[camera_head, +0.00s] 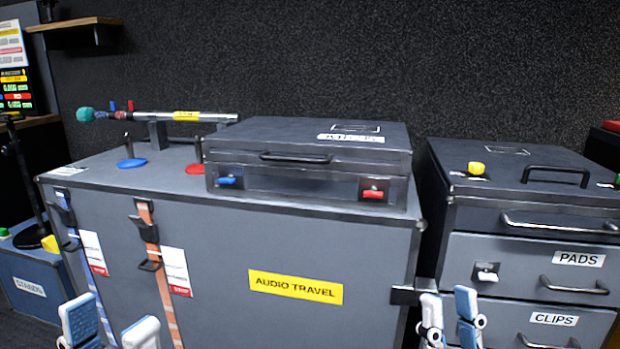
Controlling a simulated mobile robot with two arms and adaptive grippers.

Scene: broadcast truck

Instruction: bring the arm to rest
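My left gripper (110,325) is at the bottom left edge of the head view, low in front of the large grey case. Its two pale, blue-padded fingers stand apart with nothing between them. My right gripper (447,308) is at the bottom, right of centre, in front of the gap between the grey case and the drawer unit. Its two fingers point up, with an empty gap between them. Most of both arms is out of view.
The grey "AUDIO TRAVEL" case (390,255) carries a smaller lidded case (290,135) and a microphone boom (190,117) on a stand. A drawer unit (470,250) stands right. A blue "STANDS" case (30,290) sits far left, below a wooden shelf (75,23).

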